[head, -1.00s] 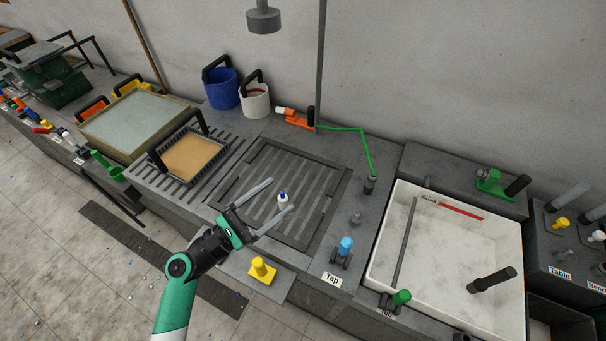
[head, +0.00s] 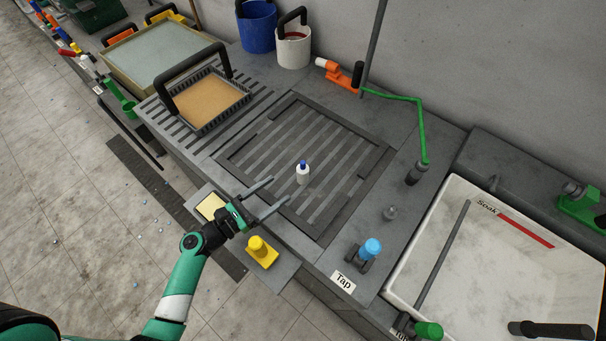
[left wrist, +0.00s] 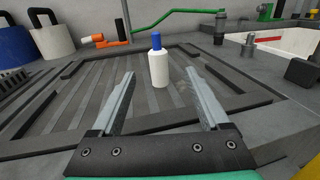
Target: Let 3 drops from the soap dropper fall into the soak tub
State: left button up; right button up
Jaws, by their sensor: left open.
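The soap dropper, a small white bottle with a blue cap (head: 303,174), stands upright on the slatted drain grate (head: 270,160). In the left wrist view the bottle (left wrist: 158,66) stands ahead, between the lines of the two fingers but beyond their tips. My left gripper (head: 280,190) is open and empty, short of the bottle on its near left side. The soak tub (head: 500,262), a white basin labelled "Soak" with a red stripe, is at the right. My right gripper is not in view.
A tan tray with a black handle (head: 204,103) is at the left. Buckets (head: 294,46) stand at the back.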

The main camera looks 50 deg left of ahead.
aim_at(298, 173)
pick_arm(q)
jog(key=w, duration=0.5)
jog(key=shift+w+d+b, duration=0.15)
jog(key=shift+w+b, duration=0.15)
jog(key=shift+b, duration=0.05)
jog(key=w+b, duration=0.1)
jog(key=w, duration=0.4)
jog(key=shift+w+r, duration=0.15)
grip_shut()
